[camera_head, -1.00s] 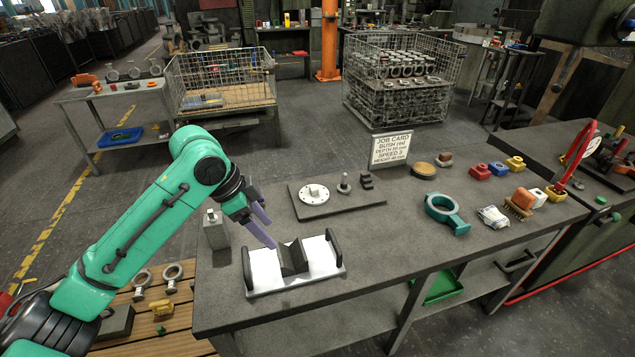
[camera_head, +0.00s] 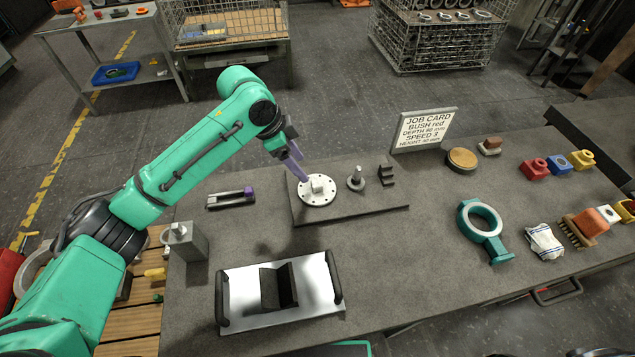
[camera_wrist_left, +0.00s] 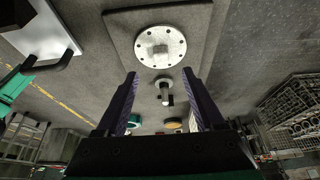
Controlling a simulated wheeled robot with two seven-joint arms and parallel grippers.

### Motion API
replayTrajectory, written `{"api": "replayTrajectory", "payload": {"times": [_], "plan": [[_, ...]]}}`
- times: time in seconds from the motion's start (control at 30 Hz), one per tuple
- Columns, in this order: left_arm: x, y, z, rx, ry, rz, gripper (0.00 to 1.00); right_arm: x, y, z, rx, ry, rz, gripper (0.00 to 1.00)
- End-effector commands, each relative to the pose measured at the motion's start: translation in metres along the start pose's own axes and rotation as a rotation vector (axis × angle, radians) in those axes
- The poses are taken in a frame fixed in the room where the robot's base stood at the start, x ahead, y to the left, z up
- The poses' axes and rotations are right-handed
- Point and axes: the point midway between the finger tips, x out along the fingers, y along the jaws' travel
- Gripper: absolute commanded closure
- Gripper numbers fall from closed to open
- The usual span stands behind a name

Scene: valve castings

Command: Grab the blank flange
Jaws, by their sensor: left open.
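The blank flange (camera_head: 318,190) is a pale round disc with bolt holes around its rim and a square boss in the middle. It lies flat on a dark plate (camera_head: 380,215) on the bench. My left gripper (camera_head: 299,162) has purple fingers and is at the flange's far left side, seemingly just above it. In the left wrist view, the flange (camera_wrist_left: 160,46) lies beyond the open fingers (camera_wrist_left: 160,80), centred between them, with nothing held. Its boss (camera_wrist_left: 160,49) is clear of both fingers. My right gripper is not in view.
A pin with a round base (camera_head: 356,179) and a black stepped block (camera_head: 386,174) stand on the plate right of the flange. A job card (camera_head: 424,130) stands behind. A teal ring (camera_head: 482,222) lies to the right.

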Motion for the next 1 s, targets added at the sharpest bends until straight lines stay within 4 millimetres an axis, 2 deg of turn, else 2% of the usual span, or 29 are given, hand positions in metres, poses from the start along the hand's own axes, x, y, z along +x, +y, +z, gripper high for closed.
{"api": "replayTrajectory", "payload": {"times": [0.1, 0.17, 0.33, 0.43, 0.53, 0.67, 0.7, 0.87, 0.9, 1.0], "plan": [[0.023, 0.001, -0.001, -0.002, 0.0, 0.002, 0.3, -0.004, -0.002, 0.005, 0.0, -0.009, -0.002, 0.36], [0.029, 0.0, -0.001, -0.001, 0.0, 0.0, 0.3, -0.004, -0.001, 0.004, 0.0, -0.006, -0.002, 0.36], [0.056, 0.004, -0.004, 0.0, -0.001, 0.002, 0.3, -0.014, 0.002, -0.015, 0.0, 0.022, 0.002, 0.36], [0.075, 0.004, -0.004, -0.001, 0.0, 0.0, 0.3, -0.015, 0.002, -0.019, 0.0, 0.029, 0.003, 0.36], [0.083, 0.004, -0.004, 0.0, 0.0, -0.002, 0.3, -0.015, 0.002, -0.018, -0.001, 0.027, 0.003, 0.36], [0.083, 0.003, -0.004, 0.001, 0.0, -0.002, 0.3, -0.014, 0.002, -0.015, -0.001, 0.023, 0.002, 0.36], [0.083, 0.003, -0.004, 0.0, 0.0, -0.002, 0.34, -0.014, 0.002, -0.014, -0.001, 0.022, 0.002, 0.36], [0.083, 0.003, -0.004, 0.0, 0.0, -0.002, 0.95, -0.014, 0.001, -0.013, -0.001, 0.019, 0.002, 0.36], [0.083, 0.003, -0.004, 0.0, 0.0, -0.002, 1.0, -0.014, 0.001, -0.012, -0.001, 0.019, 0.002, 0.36], [0.082, 0.003, -0.004, 0.0, 0.0, -0.002, 1.0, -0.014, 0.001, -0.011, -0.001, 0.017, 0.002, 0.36]]}}
